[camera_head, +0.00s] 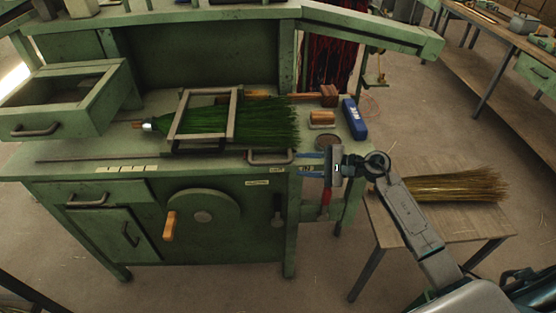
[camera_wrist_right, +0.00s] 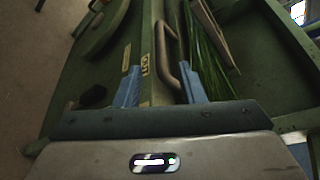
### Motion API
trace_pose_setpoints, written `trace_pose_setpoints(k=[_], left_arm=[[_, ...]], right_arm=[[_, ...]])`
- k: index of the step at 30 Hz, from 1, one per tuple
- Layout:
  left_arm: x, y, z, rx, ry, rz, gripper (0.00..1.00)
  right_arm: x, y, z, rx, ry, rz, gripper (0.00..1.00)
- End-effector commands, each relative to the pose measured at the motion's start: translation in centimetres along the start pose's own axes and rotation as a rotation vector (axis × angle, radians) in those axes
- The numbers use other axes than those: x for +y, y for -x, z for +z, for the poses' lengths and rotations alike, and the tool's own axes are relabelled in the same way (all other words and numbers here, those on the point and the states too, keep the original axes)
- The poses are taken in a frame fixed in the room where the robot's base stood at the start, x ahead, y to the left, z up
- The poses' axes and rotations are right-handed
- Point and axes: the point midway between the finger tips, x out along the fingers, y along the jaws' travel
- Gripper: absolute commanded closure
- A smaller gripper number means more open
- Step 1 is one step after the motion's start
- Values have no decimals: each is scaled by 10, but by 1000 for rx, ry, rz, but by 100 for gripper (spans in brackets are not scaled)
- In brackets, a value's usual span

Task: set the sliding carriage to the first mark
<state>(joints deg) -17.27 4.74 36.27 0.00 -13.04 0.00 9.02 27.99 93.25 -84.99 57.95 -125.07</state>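A grey bow-shaped handle (camera_head: 268,158), which looks like the sliding carriage's grip, sits at the right end of the green bench's front edge; how it joins the carriage is not clear. A thin rail (camera_head: 120,159) runs left from it. A row of pale mark labels (camera_head: 127,169) is on the front edge, well left of the handle. My right gripper (camera_head: 303,164) is just right of the handle, with blue fingers apart. In the right wrist view the handle (camera_wrist_right: 167,50) lies ahead, between the open fingers (camera_wrist_right: 160,88), not gripped. My left gripper is not in view.
A green-bristled broom (camera_head: 250,122) lies on the bench under a rectangular frame (camera_head: 175,125). A blue block (camera_head: 354,118) and a wooden mallet (camera_head: 328,95) lie to the right. An open drawer (camera_head: 60,105) is at left. A straw broom (camera_head: 455,186) lies on a low table.

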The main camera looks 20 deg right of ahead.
Motion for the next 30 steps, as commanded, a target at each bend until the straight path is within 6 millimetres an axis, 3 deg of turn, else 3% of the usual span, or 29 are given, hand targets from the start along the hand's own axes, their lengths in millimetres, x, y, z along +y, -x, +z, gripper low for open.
trace_pose_setpoints(k=[13,18,26,27,30], left_arm=[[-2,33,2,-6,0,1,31],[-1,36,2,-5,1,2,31],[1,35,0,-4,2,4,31],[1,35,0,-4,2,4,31],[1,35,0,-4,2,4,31]], right_arm=[[-3,-72,2,-2,-6,-4,64],[-2,-83,1,-1,-5,-3,64],[0,-84,0,-1,-4,-2,64],[0,-84,0,-1,-4,-2,66],[0,-84,0,-1,-5,-2,86]])
